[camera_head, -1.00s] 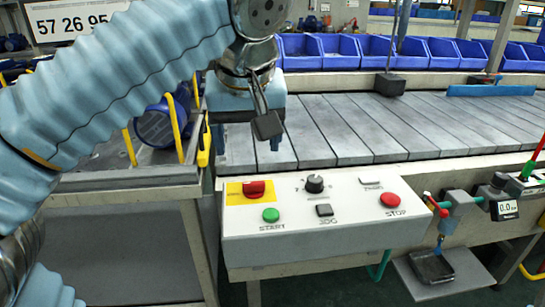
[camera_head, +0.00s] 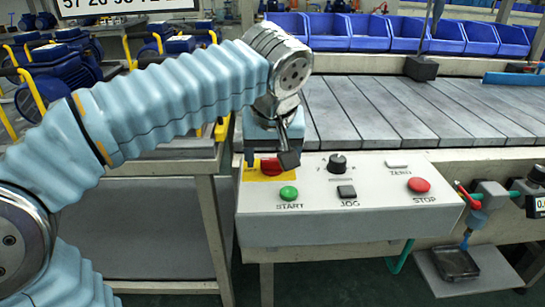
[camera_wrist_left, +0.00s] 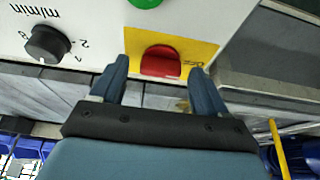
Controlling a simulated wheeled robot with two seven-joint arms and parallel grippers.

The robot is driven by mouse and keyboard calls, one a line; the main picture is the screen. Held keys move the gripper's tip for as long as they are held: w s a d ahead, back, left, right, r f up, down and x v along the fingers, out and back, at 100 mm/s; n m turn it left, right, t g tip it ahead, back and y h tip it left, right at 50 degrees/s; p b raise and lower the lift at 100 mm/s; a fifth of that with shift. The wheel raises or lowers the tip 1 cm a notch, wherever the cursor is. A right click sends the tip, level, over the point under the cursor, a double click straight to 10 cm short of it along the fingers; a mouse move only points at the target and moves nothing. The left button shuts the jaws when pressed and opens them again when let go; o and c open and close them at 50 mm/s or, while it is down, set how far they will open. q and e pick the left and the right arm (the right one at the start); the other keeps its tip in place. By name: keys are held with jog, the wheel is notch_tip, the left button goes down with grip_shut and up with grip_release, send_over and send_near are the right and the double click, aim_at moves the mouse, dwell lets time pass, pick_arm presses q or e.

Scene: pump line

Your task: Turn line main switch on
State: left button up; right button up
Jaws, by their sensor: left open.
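The main switch is a red knob (camera_head: 271,167) on a yellow plate at the left end of the grey control panel (camera_head: 345,228). It also shows in the left wrist view as a red knob (camera_wrist_left: 161,61) on its yellow plate (camera_wrist_left: 196,49). My left gripper (camera_head: 268,152) is just behind and above the switch, pointing down, and partly covers the plate. In the left wrist view my left gripper (camera_wrist_left: 158,76) is open, its two blue fingers on either side of the knob with nothing held. Whether the fingers touch the plate I cannot tell. My right gripper is out of view.
The panel also has a green START button (camera_head: 288,192), a black dial (camera_head: 337,164), a JOG button (camera_head: 347,191) and a red STOP button (camera_head: 419,184). A slatted conveyor (camera_head: 390,110) lies behind. Blue bins (camera_head: 365,31) line the back.

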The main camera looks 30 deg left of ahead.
pick_arm(q)
jog(key=shift+f, duration=0.1)
jog(key=c, duration=1.1)
jog(key=shift+o, duration=0.2)
jog(key=shift+m, duration=0.4)
jog(key=m+h, duration=0.1)
jog(key=m, duration=0.1)
jog(key=shift+a+m+t, duration=0.1)
jog(key=shift+m+t, duration=0.2)
jog(key=shift+m, duration=0.1)
jog(key=m+h, duration=0.2)
jog(key=m, duration=0.2)
jog(key=shift+a+m+p, duration=0.1)
jog(key=shift+m+p, duration=0.2)
jog(key=shift+p, duration=0.05)
jog(key=m+h+p, duration=0.1)
jog(key=m+h, duration=0.1)
jog(key=m, duration=0.3)
jog(key=shift+a, duration=0.15)
jog(key=shift+w+a+m+g+h+p, duration=0.1)
jog(key=shift+m+g+h+p, duration=0.35)
jog(key=shift+m, duration=0.75)
jog(key=shift+w+m+g+h+p, duration=0.1)
jog(key=shift+m+g+h+p, duration=0.35)
jog(key=shift+m, duration=0.75)
jog(key=shift+y, duration=0.3)
